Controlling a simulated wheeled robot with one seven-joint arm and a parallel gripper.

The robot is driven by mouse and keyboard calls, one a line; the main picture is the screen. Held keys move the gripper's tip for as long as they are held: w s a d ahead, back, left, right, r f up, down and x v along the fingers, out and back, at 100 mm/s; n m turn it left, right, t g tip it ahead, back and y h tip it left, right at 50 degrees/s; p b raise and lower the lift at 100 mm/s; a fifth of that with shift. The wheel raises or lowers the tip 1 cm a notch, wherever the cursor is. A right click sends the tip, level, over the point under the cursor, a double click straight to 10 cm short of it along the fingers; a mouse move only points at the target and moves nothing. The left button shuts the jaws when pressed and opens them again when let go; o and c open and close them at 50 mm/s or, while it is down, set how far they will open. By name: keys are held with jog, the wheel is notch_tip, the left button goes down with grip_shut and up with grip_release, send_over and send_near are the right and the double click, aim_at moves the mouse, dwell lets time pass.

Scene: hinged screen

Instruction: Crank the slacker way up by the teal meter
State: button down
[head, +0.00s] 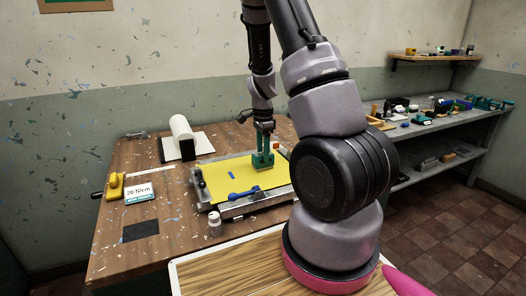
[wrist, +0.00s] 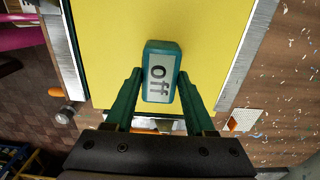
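A teal meter (head: 263,161) stands on the yellow mesh (head: 222,178) of a metal-framed screen, toward the mesh's right side. In the wrist view the meter (wrist: 162,72) shows a display reading "off". My gripper (head: 262,152) points down at it. In the wrist view the green fingers of my gripper (wrist: 160,78) lie on either side of the meter, very close to its sides; whether they touch it is unclear. A small knob (wrist: 66,114) shows beside the frame.
A card reading "20 N/cm" (head: 139,192) stands on the brown table (head: 180,232), near a yellow tool (head: 116,185). A small white-capped jar (head: 215,222) stands just before the frame. A white roll (head: 181,130) is behind left. Cluttered shelves (head: 440,125) are at right.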

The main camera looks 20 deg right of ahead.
jog(key=shift+r, duration=2.05)
jog(key=a+r+n, duration=0.1)
jog(key=a+n, duration=1.1)
jog(key=n, duration=0.6)
jog(key=shift+r, duration=0.4)
jog(key=shift+f, duration=0.15)
jog(key=shift+f, duration=2.15)
jog(key=shift+f, duration=0.4)
